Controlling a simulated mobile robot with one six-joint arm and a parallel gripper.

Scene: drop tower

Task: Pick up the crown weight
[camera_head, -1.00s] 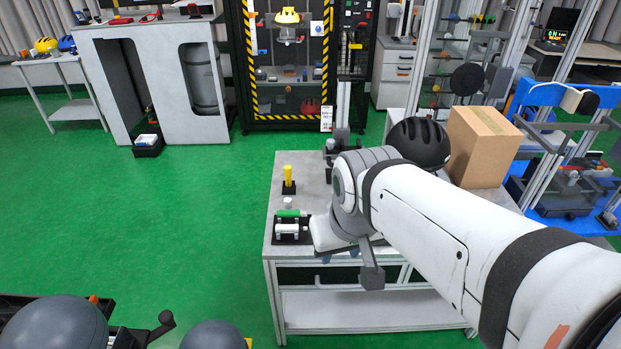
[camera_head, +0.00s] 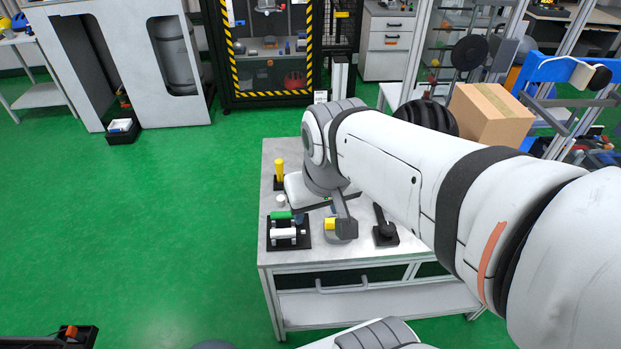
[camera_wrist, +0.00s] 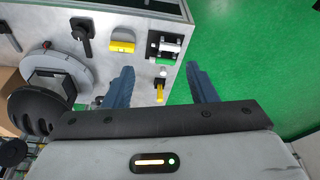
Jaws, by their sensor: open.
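No thing is marked as the crown weight, and I cannot tell which part it is. A yellow upright cylinder on a small black base (camera_head: 279,170) stands near the table's left edge; it also shows in the wrist view (camera_wrist: 160,95). In front of it are a small white knob (camera_head: 281,200) and a black holder with a green cylinder (camera_head: 281,215) and a white cylinder (camera_head: 283,233) lying in it. My gripper (camera_wrist: 161,68) is open and empty, its blue fingers apart above the table, with the yellow cylinder showing between them. In the head view my arm mostly hides it.
The grey table (camera_head: 285,257) also bears a yellow block on a grey base (camera_head: 331,224), a black lever fixture (camera_head: 385,233), a black helmet (camera_head: 428,115) and a cardboard box (camera_head: 492,113). A caged tower (camera_head: 224,60) stands behind.

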